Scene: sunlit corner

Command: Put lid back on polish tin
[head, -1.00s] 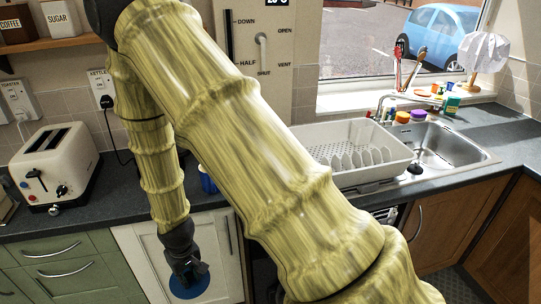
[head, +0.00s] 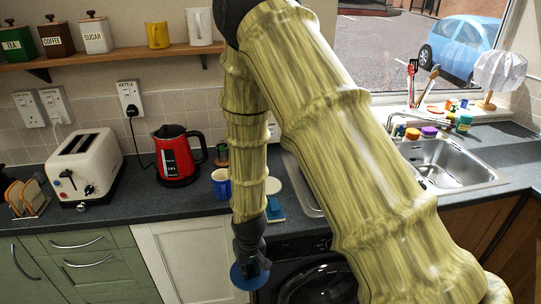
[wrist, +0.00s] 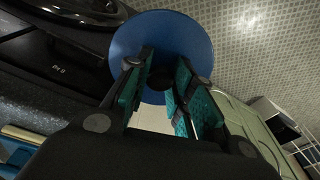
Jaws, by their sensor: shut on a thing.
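My gripper (head: 255,266) is shut on a flat blue round lid (head: 239,279). It holds the lid out in front of the worktop, below its edge, beside the dark washing machine door. In the wrist view the lid (wrist: 137,38) shows as a blue disc at the tips of my gripper's teal-padded fingers (wrist: 163,82). A cream round top (head: 272,185) shows on the worktop just right of my arm. It may be the open polish tin, but my arm hides part of it and I cannot tell.
A blue item (head: 276,208) lies near the worktop edge. A blue mug (head: 221,184), red kettle (head: 180,158) and cream toaster (head: 88,170) stand to the left. The sink (head: 450,165) is at the right. A washing machine (head: 318,284) sits under the worktop.

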